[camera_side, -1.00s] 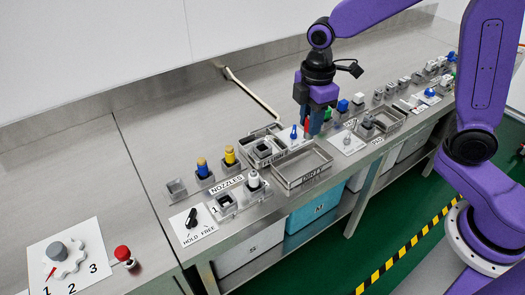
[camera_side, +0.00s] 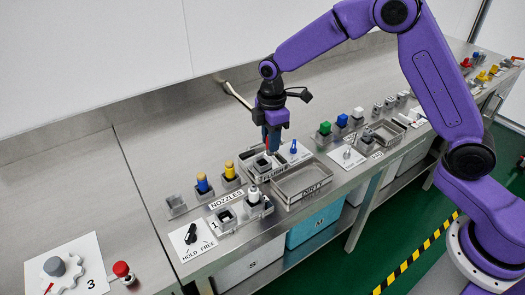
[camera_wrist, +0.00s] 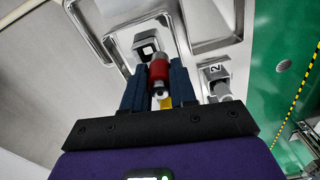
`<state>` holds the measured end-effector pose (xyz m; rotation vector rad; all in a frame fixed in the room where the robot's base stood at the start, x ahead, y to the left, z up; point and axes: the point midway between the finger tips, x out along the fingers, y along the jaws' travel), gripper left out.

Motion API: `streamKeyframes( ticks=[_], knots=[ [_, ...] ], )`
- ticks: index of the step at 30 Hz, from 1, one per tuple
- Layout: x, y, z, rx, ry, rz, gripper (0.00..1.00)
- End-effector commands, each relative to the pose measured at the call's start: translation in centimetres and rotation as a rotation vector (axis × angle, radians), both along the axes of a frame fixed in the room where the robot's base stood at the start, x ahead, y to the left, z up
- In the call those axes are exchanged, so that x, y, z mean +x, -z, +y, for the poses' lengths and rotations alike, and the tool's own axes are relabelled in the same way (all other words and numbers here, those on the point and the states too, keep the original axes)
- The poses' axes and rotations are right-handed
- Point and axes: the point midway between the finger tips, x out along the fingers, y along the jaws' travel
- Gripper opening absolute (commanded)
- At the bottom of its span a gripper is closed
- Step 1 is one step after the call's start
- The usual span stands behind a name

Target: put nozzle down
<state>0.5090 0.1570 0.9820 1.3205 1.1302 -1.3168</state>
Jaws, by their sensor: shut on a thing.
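My gripper (camera_side: 271,148) is shut on a red nozzle, held upright above the small tray with a grey block (camera_side: 262,164) in it. A blue nozzle (camera_side: 203,184) and a yellow nozzle (camera_side: 230,170) stand in grey holders left of my gripper. An empty grey holder (camera_side: 176,205) is farther left. A white nozzle (camera_side: 253,194) stands in a holder at the front.
The DIRTY tray (camera_side: 318,188) lies to the right and looks empty. A HOLD/FREE switch (camera_side: 190,234) and a red button (camera_side: 121,269) are at the left. Green and blue capped items stand in holders to the right.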

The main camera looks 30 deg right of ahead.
Motion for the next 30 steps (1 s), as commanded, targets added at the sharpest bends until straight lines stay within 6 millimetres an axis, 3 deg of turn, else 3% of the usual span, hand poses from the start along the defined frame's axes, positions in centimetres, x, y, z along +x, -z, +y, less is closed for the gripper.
streamKeyframes(
  ticks=[13, 18, 30],
  knots=[
    [2.7, 3.4, 0.8, 0.0, 0.0, 0.0, 0.0],
    [2.6, 5.5, 0.8, -0.001, -0.001, 0.001, 0.0],
    [2.6, 6.1, 0.8, 0.001, -0.001, -0.001, 0.0]
  ],
)
